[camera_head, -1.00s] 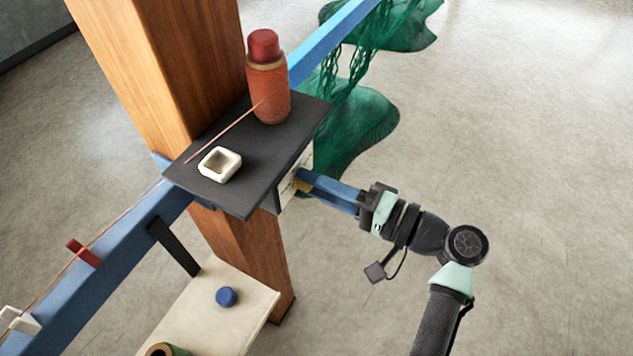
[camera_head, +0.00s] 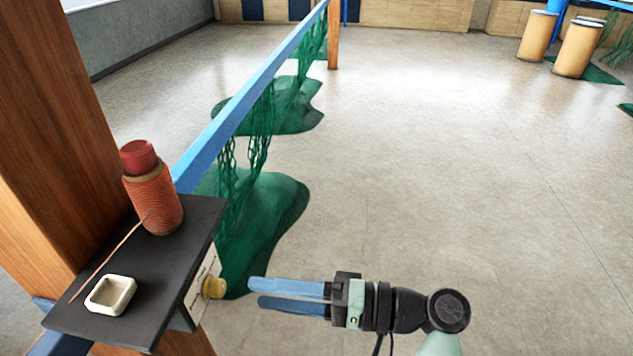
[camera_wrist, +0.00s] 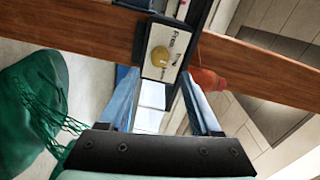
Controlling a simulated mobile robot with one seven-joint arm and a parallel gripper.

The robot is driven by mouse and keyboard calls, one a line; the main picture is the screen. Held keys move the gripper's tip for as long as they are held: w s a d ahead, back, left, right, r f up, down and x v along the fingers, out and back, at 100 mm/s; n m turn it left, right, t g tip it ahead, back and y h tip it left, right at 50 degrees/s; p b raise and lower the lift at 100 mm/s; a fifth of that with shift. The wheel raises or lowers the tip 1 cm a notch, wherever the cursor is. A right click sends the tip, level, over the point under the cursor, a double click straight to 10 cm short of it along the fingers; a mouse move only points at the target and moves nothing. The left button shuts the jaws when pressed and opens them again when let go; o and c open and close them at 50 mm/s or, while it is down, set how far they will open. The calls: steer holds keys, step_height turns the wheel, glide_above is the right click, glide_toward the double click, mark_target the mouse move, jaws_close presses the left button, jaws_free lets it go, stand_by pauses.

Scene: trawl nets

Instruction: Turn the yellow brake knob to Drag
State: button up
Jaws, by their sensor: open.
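The yellow brake knob (camera_head: 214,287) sits on a pale label plate (camera_head: 199,290) on the side of the dark shelf. It also shows in the wrist view (camera_wrist: 160,57), with printed words around it, one reading "Free"; the other words are too small to read surely. I cannot tell which mark the knob points to. My gripper (camera_head: 255,292) is open and empty, its blue fingers pointing at the knob from the right, with a clear gap. In the wrist view the knob lies beyond and between the fingertips (camera_wrist: 160,80).
The dark shelf (camera_head: 185,255) on the wooden post (camera_head: 40,150) carries a red-brown twine spool (camera_head: 154,205) and a small white square dish (camera_head: 110,295). Green netting (camera_head: 262,215) hangs from the blue rail (camera_head: 250,85) behind.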

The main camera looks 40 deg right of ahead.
steer(key=b+v, duration=0.1)
steer(key=v, duration=0.5)
steer(key=shift+s+b, duration=0.15)
steer(key=shift+b, duration=0.2)
steer(key=shift+d, duration=0.1)
